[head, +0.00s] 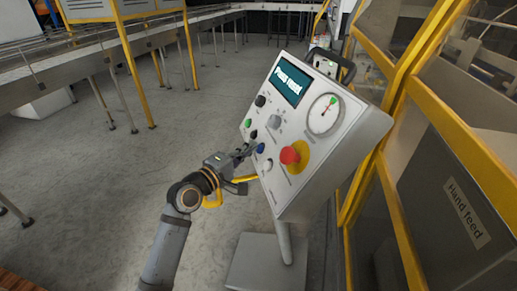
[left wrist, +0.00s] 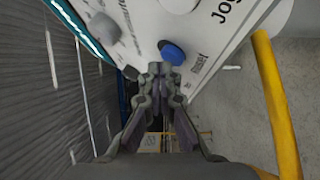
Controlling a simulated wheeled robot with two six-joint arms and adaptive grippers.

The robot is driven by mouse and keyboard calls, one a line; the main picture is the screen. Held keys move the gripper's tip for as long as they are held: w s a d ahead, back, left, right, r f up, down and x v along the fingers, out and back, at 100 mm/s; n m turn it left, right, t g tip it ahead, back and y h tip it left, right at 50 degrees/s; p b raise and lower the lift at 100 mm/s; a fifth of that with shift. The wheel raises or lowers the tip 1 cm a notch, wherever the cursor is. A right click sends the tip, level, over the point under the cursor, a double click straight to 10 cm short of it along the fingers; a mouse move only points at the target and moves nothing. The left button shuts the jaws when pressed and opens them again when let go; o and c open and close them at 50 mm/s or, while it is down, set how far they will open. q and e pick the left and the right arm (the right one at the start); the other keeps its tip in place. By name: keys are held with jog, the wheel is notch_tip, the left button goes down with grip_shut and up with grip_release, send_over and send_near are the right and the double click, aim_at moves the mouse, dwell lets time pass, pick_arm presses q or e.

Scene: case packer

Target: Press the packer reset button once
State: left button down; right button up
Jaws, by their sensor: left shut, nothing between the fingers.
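The blue reset button (head: 261,148) sits on the sloped face of a grey control panel (head: 350,130). In the left wrist view the blue button (left wrist: 173,53) has the label "Reset" beside it. My left gripper (head: 247,151) is shut and empty, with its fingertips close to the button. In the left wrist view the fingertips (left wrist: 160,70) are just below and left of the button in the picture. I cannot tell whether they touch the panel. My right gripper is not in view.
A red mushroom button (head: 290,155) on a yellow base is right of the blue button. Black, green, grey and white controls, a screen (head: 289,81) and a dial (head: 324,114) share the panel. A yellow-framed machine stands at right, a conveyor (head: 60,75) at left.

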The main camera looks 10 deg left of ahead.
pick_arm(q)
jog(key=shift+w+d+f, duration=0.1)
jog(key=shift+d+f, duration=0.1)
jog(key=shift+d, duration=0.05)
dwell(0.7)
dwell(0.3)
jog(key=shift+s+a+r+p, duration=0.3)
jog(key=shift+a+r+p, duration=0.15)
jog(key=shift+a, duration=0.2)
jog(key=a+p, duration=0.1)
jog(key=s+a+r+p, duration=0.2)
jog(key=shift+a+r, duration=0.2)
jog(key=shift+a, duration=0.2)
dwell(0.6)
